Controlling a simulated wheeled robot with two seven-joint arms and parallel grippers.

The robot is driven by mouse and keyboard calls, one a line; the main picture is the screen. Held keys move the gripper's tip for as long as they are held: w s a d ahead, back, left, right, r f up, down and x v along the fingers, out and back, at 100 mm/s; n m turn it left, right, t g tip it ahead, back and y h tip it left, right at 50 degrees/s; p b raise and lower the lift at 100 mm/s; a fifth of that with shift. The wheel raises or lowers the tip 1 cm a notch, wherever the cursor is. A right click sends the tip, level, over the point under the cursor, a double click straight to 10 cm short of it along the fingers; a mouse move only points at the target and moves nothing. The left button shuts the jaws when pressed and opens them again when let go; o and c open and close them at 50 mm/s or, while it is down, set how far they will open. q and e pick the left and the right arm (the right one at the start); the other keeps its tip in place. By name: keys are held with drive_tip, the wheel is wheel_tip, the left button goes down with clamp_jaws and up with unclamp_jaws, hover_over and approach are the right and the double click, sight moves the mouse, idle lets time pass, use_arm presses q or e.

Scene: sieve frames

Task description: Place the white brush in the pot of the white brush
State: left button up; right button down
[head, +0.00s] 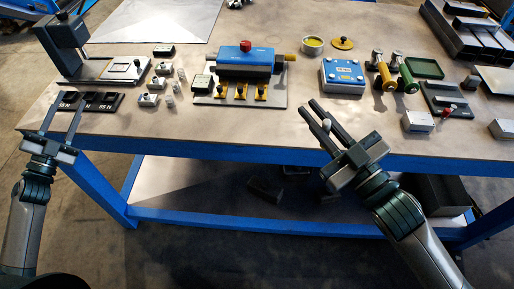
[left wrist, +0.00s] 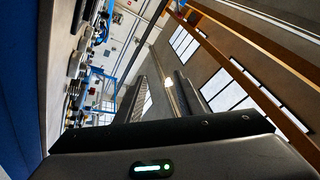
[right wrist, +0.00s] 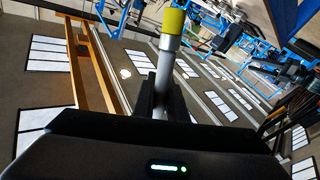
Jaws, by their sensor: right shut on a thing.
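My right gripper (head: 320,115) is in front of the table's front edge, shut on a slim pale stick with a yellow-green end, which I take to be the white brush (right wrist: 165,65). In the head view only a small pale end of the brush (head: 326,126) shows by the fingers. A small round pot (head: 312,46) with yellow contents stands at the back of the table, well beyond this gripper. I cannot tell whether it is the pot of the white brush. My left gripper (head: 61,120) is open and empty at the table's left front edge.
A blue vise-like block with a red knob (head: 246,47) and a blue box (head: 342,76) stand mid-table. Gold and green handled tools (head: 384,72) and pale blocks (head: 417,122) stand to the right. The front middle is clear.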

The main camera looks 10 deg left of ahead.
use_arm(q)
drive_tip(key=w+d+r+g+h, duration=0.1)
drive_tip(key=w+d+r+h, duration=0.15)
drive_tip(key=d, duration=0.75)
drive_tip(key=w+d+r+g+h, duration=0.1)
drive_tip(key=w+d+r+h, duration=0.15)
drive_tip(key=d, duration=0.75)
drive_tip(key=w+d+r+g+h, duration=0.1)
drive_tip(key=d+r+h, duration=0.3)
drive_tip(key=d, duration=0.6)
drive_tip(key=s+d+f+m+g+h, duration=0.2)
drive_tip(key=s+d+f+g, duration=0.1)
drive_tip(key=s+d+g, duration=0.3)
drive_tip(key=s+d+f+m+g+h, duration=0.2)
drive_tip(key=s+d+g, duration=0.4)
drive_tip(key=s+d, duration=0.4)
drive_tip(key=d+f, duration=0.1)
drive_tip(key=d, duration=0.4)
drive_tip(key=shift+s+d+h, duration=0.2)
drive_tip(key=shift+d+h, duration=0.1)
drive_tip(key=shift+d, duration=0.1)
drive_tip(key=x, duration=1.1)
drive_tip(key=shift+w+d, duration=0.15)
drive_tip(key=shift+d, duration=0.25)
